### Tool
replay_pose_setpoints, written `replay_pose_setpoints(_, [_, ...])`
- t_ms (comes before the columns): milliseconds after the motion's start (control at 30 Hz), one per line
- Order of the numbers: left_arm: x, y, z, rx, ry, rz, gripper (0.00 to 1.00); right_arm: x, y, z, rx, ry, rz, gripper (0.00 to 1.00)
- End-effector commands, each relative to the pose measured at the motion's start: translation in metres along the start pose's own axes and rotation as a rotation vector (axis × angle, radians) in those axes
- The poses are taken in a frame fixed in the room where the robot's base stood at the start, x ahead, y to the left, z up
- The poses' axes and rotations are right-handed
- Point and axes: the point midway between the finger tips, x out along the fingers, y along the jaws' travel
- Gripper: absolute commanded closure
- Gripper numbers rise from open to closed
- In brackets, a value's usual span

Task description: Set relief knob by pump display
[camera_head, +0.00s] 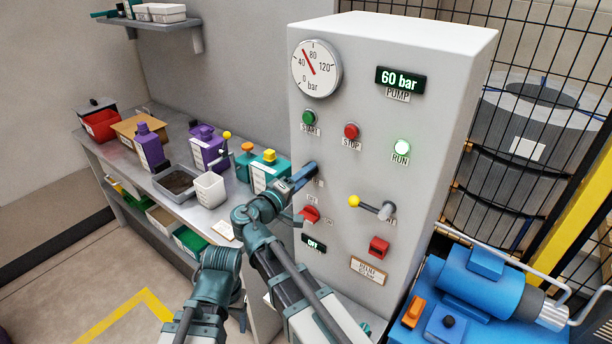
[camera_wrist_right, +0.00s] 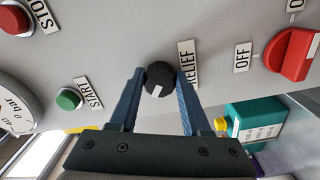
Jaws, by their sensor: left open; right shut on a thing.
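The black relief knob (camera_wrist_right: 158,80) is on the grey pump panel, beside the RELIEF label (camera_wrist_right: 188,64); its white mark points down and slightly left in the right wrist view. My right gripper (camera_wrist_right: 159,84) is shut on it, one blue finger on each side. In the head view my right gripper (camera_head: 308,174) covers the knob. The pump display (camera_head: 400,80) reads 60 bar in lit digits. The dial gauge (camera_head: 316,68) has its red needle between 40 and 80. My left gripper (camera_head: 242,312) is low at the left, away from the panel, its fingers hard to make out.
Beside the relief knob are a red selector (camera_head: 310,214), a yellow-tipped lever (camera_head: 375,206), and the green START (camera_head: 309,117) and red STOP (camera_head: 351,131) buttons. The RUN lamp (camera_head: 402,147) is lit. A bench (camera_head: 215,217) with bins stands left; a blue machine (camera_head: 480,285) stands right.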

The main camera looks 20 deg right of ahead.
Motion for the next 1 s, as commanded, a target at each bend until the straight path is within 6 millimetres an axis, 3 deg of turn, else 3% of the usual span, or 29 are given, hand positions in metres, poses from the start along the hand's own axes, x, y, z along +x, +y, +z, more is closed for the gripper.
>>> replay_pose_setpoints(600, [0.0007, 0.0001, 0.0000, 0.000, 0.000, 0.000, 0.31, -0.0011, -0.0018, 0.0016, 0.038, -0.002, -0.006, 1.00])
replay_pose_setpoints(633, [0.0008, 0.0001, 0.0000, 0.000, 0.000, 0.000, 0.31, -0.0011, -0.0018, 0.0016, 0.038, -0.002, -0.006, 0.49])
replay_pose_setpoints(800, [0.0006, 0.0001, 0.0000, 0.000, 0.000, 0.000, 0.31, -0.0008, -0.0013, 0.0011, 0.037, -0.001, -0.004, 0.22])
replay_pose_setpoints(1000, [0.0004, 0.0000, 0.0000, 0.000, 0.000, 0.000, 0.31, -0.0004, -0.0008, 0.0006, 0.036, -0.001, -0.002, 0.22])
